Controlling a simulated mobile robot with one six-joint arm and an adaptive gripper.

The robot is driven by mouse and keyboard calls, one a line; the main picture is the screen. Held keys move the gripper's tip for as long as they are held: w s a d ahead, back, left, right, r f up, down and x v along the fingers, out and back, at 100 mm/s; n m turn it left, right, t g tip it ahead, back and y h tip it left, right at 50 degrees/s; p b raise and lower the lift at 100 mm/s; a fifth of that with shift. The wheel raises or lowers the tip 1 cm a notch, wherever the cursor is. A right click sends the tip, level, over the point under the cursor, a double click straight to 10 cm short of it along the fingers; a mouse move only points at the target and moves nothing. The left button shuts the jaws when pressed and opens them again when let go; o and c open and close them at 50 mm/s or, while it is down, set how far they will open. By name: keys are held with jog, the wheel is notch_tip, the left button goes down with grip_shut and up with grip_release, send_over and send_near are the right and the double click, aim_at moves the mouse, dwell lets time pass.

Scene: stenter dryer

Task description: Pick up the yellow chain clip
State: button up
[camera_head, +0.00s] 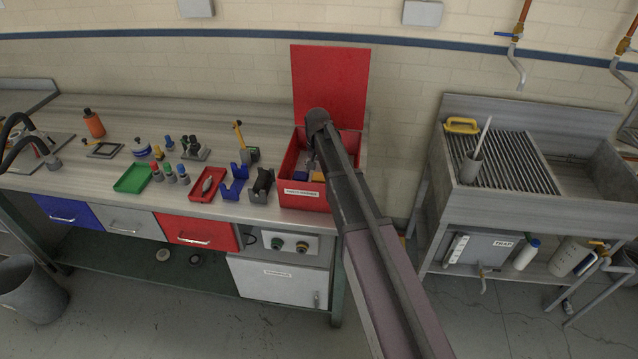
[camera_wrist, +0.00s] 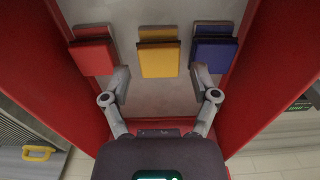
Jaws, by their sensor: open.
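The yellow chain clip (camera_wrist: 159,53) lies on the grey floor of the open red box (camera_head: 303,196). In the wrist view it is the middle one of three clips, between a red clip (camera_wrist: 95,52) and a blue clip (camera_wrist: 213,52). My gripper (camera_wrist: 160,74) is open and empty above the box floor. Its fingertips stand apart, one toward each side of the yellow clip's near end; contact cannot be told. In the head view, my arm hides part of the box, and the yellow clip (camera_head: 317,176) shows small beside it.
The box's red lid (camera_head: 328,82) stands open at the back. The red side walls close in on both sides of my gripper. Left on the bench are a blue holder (camera_head: 234,184), a red tray (camera_head: 207,185) and a green tray (camera_head: 133,178). A sink (camera_head: 540,205) stands to the right.

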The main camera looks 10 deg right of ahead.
aim_at(318, 180)
jog(key=shift+f, duration=0.1)
jog(key=shift+d+f+b, duration=0.1)
jog(key=shift+f+b, duration=2.45)
jog(key=shift+b, duration=0.05)
jog(key=shift+c, duration=0.2)
jog(key=c, duration=0.9)
jog(key=shift+c, duration=0.2)
jog(key=shift+r, duration=0.15)
notch_tip(318, 180, up, 10)
jog(key=p, duration=1)
